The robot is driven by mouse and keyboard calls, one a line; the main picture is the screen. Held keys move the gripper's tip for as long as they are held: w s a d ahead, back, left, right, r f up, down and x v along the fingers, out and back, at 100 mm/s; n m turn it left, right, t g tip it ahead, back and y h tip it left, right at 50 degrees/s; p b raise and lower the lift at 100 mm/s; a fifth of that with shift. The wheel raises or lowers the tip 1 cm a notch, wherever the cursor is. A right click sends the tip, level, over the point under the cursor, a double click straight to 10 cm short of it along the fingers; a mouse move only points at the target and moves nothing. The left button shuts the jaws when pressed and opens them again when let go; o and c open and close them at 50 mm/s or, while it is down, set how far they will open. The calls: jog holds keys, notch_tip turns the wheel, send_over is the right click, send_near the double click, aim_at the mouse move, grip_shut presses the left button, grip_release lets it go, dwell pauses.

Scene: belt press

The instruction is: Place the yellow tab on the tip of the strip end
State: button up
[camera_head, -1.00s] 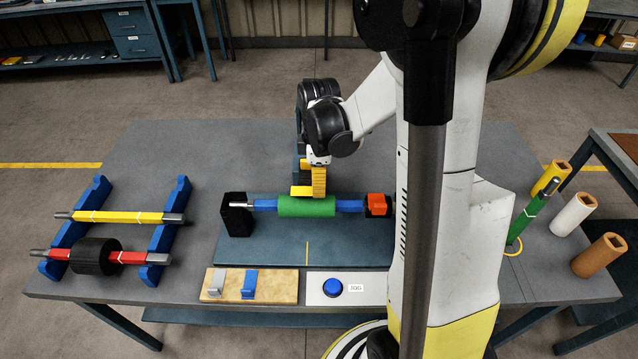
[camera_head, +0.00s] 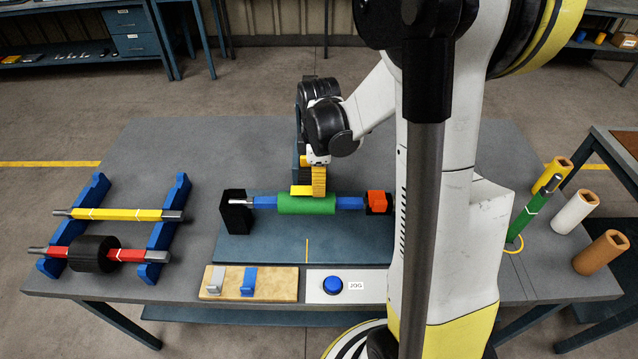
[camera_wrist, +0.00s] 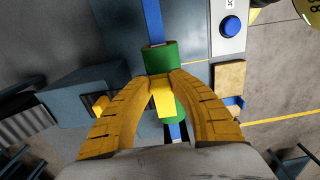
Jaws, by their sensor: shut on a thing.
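My gripper (camera_head: 317,182) is over the green roll (camera_head: 308,205), pointing down. In the wrist view, the two curved yellow fingers of my gripper (camera_wrist: 160,84) are shut on the yellow tab (camera_wrist: 163,96), which lies between them against the top of the green roll (camera_wrist: 159,60). In the head view, a flat yellow edge (camera_head: 301,190) shows at the upper rim of the roll. I cannot tell whether the tab touches the roll. The roll sits around a blue bar (camera_head: 350,203). I cannot make out the strip end, which the tab or fingers may hide.
The bar runs between a black block (camera_head: 236,213) and an orange clamp (camera_head: 378,201). A blue rack (camera_head: 164,235) with yellow and red bars stands left. In front are a wooden board (camera_head: 275,287) and a blue button (camera_head: 332,286). A dark blue box (camera_wrist: 75,95) is close beside my gripper.

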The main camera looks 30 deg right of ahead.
jog(key=shift+f, duration=0.35)
jog(key=o, duration=0.8)
jog(key=shift+o, duration=0.2)
notch_tip(320, 180, up, 12)
